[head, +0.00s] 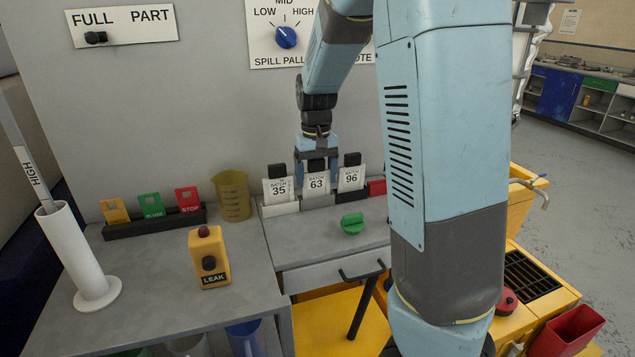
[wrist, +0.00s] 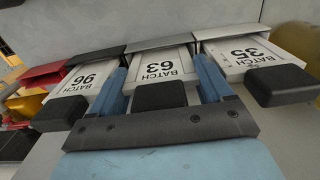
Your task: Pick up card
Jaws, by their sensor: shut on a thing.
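Three white batch cards stand in holders at the back of the grey bench. The card marked 35 (head: 278,190) is at the left, the card marked 63 (head: 317,183) in the middle and the card marked 96 (head: 351,178) at the right. Each has a black block at its top. My gripper (head: 318,160) reaches down from above and is shut on the middle card. In the wrist view the blue fingers (wrist: 168,88) lie on either side of card 63 (wrist: 162,66), with card 96 (wrist: 84,82) and card 35 (wrist: 243,52) beside them. Card 63 still sits in its holder.
A green knob-like piece (head: 352,223) lies in front of the cards. A yellow measuring jug (head: 232,195) stands left of them, near a dark rack (head: 155,224) of coloured tags. A yellow LEAK box (head: 209,258) and white tube (head: 75,250) stand further left.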

